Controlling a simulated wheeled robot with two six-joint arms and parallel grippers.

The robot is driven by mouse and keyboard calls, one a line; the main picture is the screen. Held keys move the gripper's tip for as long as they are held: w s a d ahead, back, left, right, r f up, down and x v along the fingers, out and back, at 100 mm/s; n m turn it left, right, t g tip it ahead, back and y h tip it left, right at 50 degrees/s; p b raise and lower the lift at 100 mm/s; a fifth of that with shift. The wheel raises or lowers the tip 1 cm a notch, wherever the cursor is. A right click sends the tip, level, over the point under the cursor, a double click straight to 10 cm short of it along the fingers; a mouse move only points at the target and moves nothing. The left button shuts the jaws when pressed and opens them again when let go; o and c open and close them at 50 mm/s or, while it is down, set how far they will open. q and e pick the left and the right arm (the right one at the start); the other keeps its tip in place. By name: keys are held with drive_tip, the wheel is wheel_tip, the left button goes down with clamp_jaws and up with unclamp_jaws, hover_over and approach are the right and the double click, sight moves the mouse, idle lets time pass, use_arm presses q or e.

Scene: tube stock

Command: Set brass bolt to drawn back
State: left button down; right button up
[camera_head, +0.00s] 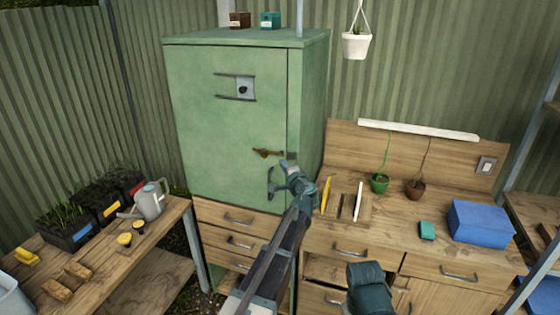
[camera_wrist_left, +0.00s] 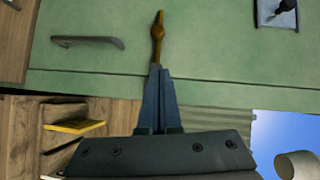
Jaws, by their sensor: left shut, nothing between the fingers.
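The brass bolt (camera_head: 267,152) lies sideways on the door of the green cabinet (camera_head: 215,130), near its right edge. In the left wrist view the bolt (camera_wrist_left: 157,38) stands straight ahead of the fingers. My left gripper (camera_head: 287,165) is in front of the door's right edge, just below and right of the bolt. In the wrist view its fingers (camera_wrist_left: 157,72) are shut and empty, with the tips at the bolt's near end. I cannot tell whether they touch it. The bolt's far seat is not clear. My right gripper's fingers are not seen.
A dark door handle (camera_head: 271,183) sits below the bolt, close to my left gripper. A latch plate (camera_head: 244,88) is higher on the door. The workbench at right holds potted plants, a yellow tool (camera_head: 325,195) and a blue box (camera_head: 482,222). An open drawer (camera_head: 335,272) juts out below.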

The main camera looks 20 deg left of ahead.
use_arm(q)
drive_tip(key=v, duration=0.4)
drive_tip(key=shift+d, duration=0.3)
drive_tip(key=shift+s, duration=0.1)
drive_tip(key=s+d+f+n+g+h+b, duration=0.1)
drive_tip(key=s+d+f+g, duration=0.3)
drive_tip(key=s+f, duration=0.4)
drive_tip(key=s+d+f+n+g+h+b, duration=0.2)
drive_tip(key=s+d+f, duration=0.5)
drive_tip(key=s, duration=1)
drive_tip(key=s+d+f+n+g+h+b, duration=0.1)
drive_tip(key=s+d+f+n+g+h, duration=0.2)
drive_tip(key=s, duration=1)
drive_tip(key=d+f+g+h, duration=0.2)
drive_tip(key=d+f+g, duration=0.1)
drive_tip(key=f+g, duration=0.2)
drive_tip(key=shift+f+b, duration=0.3)
drive_tip(key=shift+f, duration=0.3)
drive_tip(key=c, duration=1.5)
unclamp_jaws()
drive_tip(key=shift+s+d, duration=0.1)
drive_tip(key=shift+c, duration=0.2)
